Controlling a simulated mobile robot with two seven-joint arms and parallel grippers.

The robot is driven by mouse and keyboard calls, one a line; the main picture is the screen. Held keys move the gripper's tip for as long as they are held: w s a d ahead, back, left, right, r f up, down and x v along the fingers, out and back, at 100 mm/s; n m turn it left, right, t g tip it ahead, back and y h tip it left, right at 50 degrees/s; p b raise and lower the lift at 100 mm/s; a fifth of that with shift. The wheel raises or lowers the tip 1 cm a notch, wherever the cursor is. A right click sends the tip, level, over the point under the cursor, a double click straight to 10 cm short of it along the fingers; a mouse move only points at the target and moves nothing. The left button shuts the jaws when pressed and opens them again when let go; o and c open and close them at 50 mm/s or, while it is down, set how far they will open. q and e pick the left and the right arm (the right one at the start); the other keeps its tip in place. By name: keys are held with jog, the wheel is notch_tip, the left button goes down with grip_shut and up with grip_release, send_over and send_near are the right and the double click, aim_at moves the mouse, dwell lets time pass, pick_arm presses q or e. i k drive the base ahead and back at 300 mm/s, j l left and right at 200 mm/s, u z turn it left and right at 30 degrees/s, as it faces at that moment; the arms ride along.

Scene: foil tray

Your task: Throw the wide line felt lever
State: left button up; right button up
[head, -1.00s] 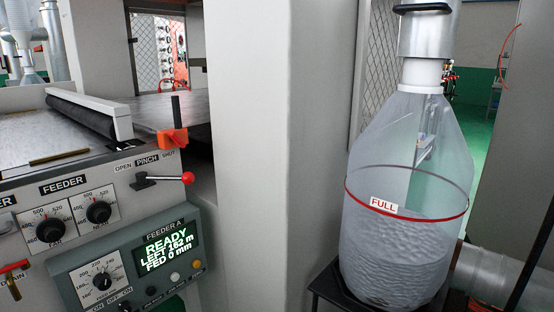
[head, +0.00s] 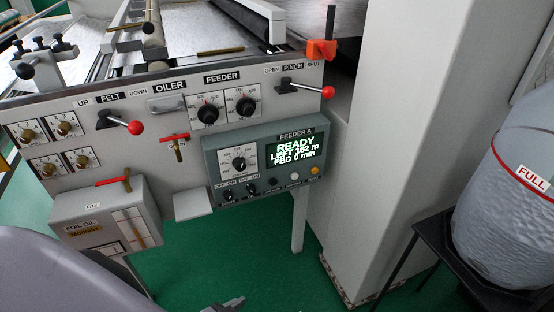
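A lever labelled FELT (head: 116,120) is on the grey machine panel at the left of the head view. It has a black pivot, a short metal arm and a red ball knob (head: 135,127). The knob points right and slightly down, on the side marked DOWN; UP is marked at the left. No "wide line" wording can be read beside it. A dark piece, apparently the tip of my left gripper (head: 226,305), shows at the bottom edge, well below the lever and apart from it. Its fingers are mostly cut off. My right gripper is out of view.
Right of the felt lever are a red-handled oiler valve (head: 176,140), two feeder dials and a red-knobbed pinch lever (head: 305,86). The Feeder A box (head: 222,150) and foil oil box (head: 100,215) protrude below. A white column and a bag stand right.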

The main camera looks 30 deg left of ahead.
aim_at(136, 127)
jog(key=u, duration=1.75)
